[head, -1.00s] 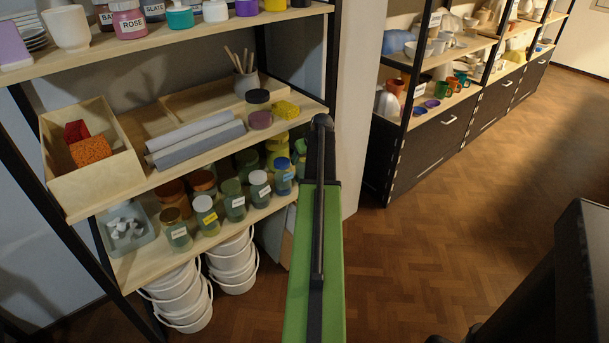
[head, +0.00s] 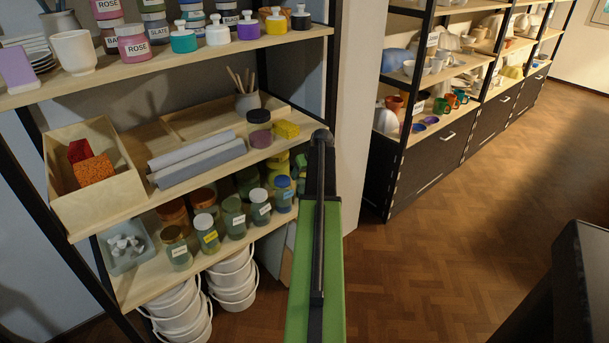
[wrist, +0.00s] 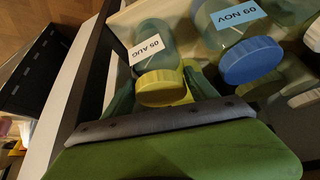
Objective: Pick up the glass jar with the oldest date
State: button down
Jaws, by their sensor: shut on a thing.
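In the wrist view, my gripper (wrist: 160,98) has its green fingers on both sides of a glass jar (wrist: 152,42) with a yellow lid and a white label reading 05 AUG. It is shut on this jar. A glass jar with a blue lid (wrist: 252,62) and a blue label reading 09 NOV is close to its right. In the head view, several glass jars with dated labels stand on the lower shelf, among them a white-lidded one (head: 207,238) and a blue-lidded one (head: 284,198). Their dates are too small to read there.
The shelf above (head: 120,215) holds a wooden box, grey rolls and a dark-lidded jar close over the lower jars. A grey tub (head: 118,262) stands at the lower shelf's left end. White buckets (head: 232,280) sit below. Open parquet floor (head: 455,240) lies to the right.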

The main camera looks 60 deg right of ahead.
jog(key=s+a, duration=0.4)
jog(key=s, duration=0.3)
jog(key=s+a, duration=0.5)
jog(key=s, duration=0.3)
jog(key=shift+s, duration=0.3)
